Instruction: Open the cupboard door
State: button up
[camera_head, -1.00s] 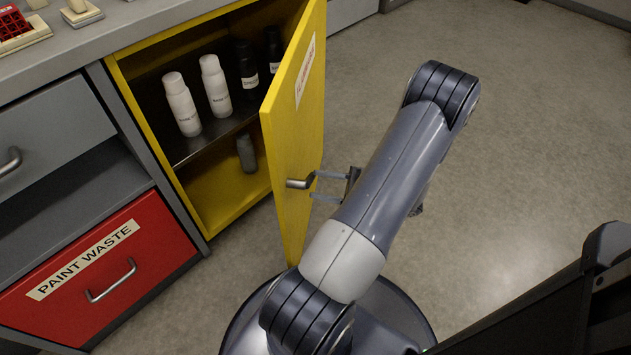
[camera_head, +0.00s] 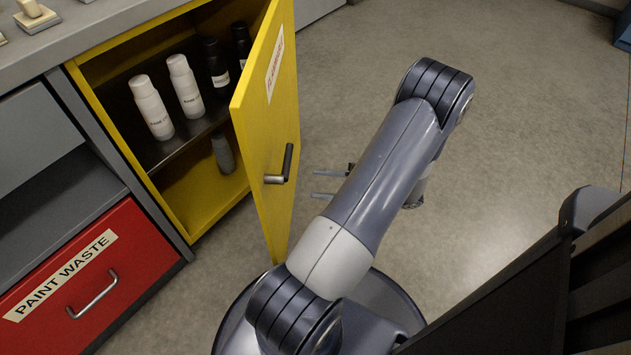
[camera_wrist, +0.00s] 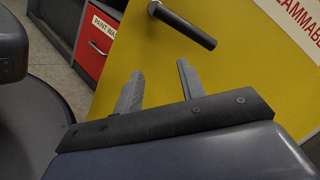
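The yellow cupboard door (camera_head: 262,150) stands wide open, swung out toward the right, with its outer face toward my arm. Its dark lever handle (camera_head: 282,168) sticks out from that face and also shows in the wrist view (camera_wrist: 182,24). My gripper (camera_head: 314,184) is a short way to the right of the handle, apart from it. In the wrist view its two fingers (camera_wrist: 158,80) are spread with nothing between them, below the handle against the yellow door. The yellow cupboard (camera_head: 205,208) shows its open inside.
White bottles (camera_head: 152,108), dark bottles and a grey one stand on the cupboard's shelves. A red drawer (camera_head: 75,270) labelled "PAINT WASTE" is at the lower left, under a grey counter (camera_head: 70,40). The floor (camera_head: 530,130) to the right is clear.

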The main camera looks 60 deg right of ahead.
jog(key=a+r+b+v, duration=0.1)
jog(key=v, duration=0.6)
jog(key=shift+s+f, duration=0.35)
jog(key=shift+s, duration=0.1)
jog(key=shift+a, duration=0.1)
jog(key=shift+c, duration=0.2)
